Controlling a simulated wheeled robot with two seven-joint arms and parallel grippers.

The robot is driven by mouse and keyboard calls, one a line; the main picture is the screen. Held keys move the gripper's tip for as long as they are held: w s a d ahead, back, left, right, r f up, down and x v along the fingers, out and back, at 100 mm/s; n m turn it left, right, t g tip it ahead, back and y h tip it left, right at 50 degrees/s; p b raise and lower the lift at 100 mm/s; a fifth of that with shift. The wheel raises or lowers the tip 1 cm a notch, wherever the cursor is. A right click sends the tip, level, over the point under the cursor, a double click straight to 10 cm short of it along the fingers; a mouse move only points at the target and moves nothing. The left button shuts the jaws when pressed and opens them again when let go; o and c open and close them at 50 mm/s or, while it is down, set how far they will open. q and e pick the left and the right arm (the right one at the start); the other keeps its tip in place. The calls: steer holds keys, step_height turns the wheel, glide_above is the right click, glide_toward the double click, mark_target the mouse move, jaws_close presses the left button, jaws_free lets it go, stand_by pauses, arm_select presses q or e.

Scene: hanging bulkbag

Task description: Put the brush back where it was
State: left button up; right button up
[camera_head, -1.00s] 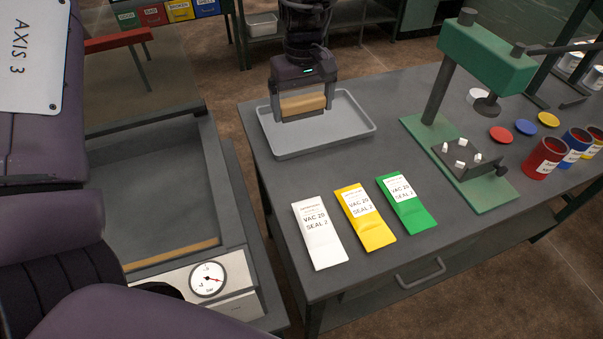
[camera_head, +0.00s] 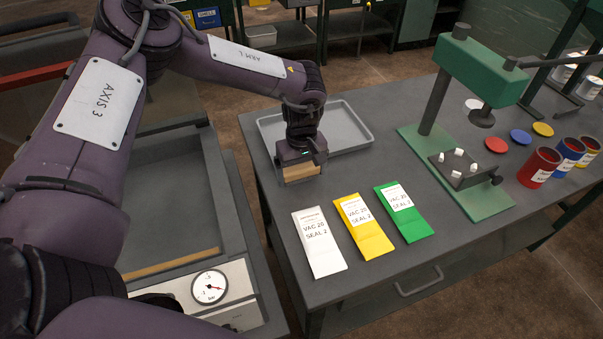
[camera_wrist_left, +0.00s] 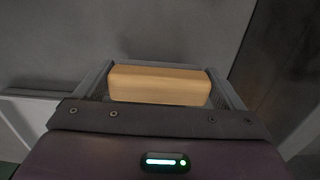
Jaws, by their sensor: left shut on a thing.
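My left gripper (camera_head: 300,180) is shut on the brush, a block with a light wooden body (camera_head: 301,172). It is over the grey table (camera_head: 330,235), between the grey tray and the white packet. In the left wrist view the wooden body (camera_wrist_left: 158,85) lies across between the two fingers of the gripper (camera_wrist_left: 160,80). The brush's underside is hidden there, and I cannot tell whether it touches the table. The shallow grey tray (camera_head: 350,128) stands behind the gripper and looks empty where it shows. My right gripper is not in view.
White (camera_head: 319,243), yellow (camera_head: 363,226) and green (camera_head: 405,212) packets lie in front. A green press (camera_head: 478,70) stands to the right, with red (camera_head: 539,166), blue (camera_head: 571,152) and other pots beyond. A chamber with a pressure gauge (camera_head: 209,287) is at left.

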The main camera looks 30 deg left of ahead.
mark_target(301, 169)
arm_select(q)
steer(key=shift+w+f, duration=0.1)
steer(key=shift+f, duration=0.8)
steer(key=o, duration=0.6)
steer(key=shift+f, duration=0.1)
step_height(301, 169, up, 12)
steer(key=shift+r+b, duration=0.2)
steer(key=shift+b, duration=0.45)
